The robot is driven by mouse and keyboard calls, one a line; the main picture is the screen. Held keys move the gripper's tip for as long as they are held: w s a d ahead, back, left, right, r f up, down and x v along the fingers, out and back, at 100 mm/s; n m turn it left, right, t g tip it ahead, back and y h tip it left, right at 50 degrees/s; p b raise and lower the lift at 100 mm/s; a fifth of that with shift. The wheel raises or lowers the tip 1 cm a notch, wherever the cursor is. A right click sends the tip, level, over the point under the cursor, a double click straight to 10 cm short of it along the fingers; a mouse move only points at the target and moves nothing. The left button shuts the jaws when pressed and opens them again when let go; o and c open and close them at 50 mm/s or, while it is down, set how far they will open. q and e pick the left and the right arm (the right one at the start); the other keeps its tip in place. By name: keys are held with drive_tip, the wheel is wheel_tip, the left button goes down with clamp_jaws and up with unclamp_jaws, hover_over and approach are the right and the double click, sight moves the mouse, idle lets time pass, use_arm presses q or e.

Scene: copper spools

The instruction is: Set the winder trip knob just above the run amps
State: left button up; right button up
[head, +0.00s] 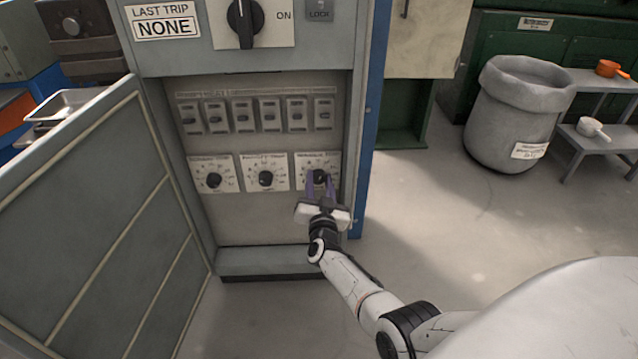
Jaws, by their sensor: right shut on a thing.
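Three black trip knobs sit in a row on white dial plates inside the open grey cabinet (240,225): a left knob (213,180), a middle knob (265,178) and a right knob (320,177). The print on the plates is too small to read, so I cannot tell which is the winder's. My right gripper (320,182) is shut on the right knob, its purple fingers on either side. The fingers partly hide that knob and its dial, and its setting cannot be read. My left gripper is not in view.
A row of breaker switches (255,115) sits above the knobs. A large rotary switch (245,18) and a "LAST TRIP NONE" sign (165,22) are higher up. The cabinet door (90,220) stands open at left. A grey bin (515,115) stands right, with clear floor before it.

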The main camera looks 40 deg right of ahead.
drive_tip(key=shift+f+m, duration=0.1)
drive_tip(key=shift+m, duration=0.9)
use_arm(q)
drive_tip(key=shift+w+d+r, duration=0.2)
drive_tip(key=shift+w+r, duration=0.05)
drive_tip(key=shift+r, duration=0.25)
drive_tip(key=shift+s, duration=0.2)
use_arm(e)
drive_tip(key=o, duration=1)
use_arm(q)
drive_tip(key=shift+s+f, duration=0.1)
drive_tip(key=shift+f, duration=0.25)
use_arm(e)
drive_tip(key=shift+s, duration=0.1)
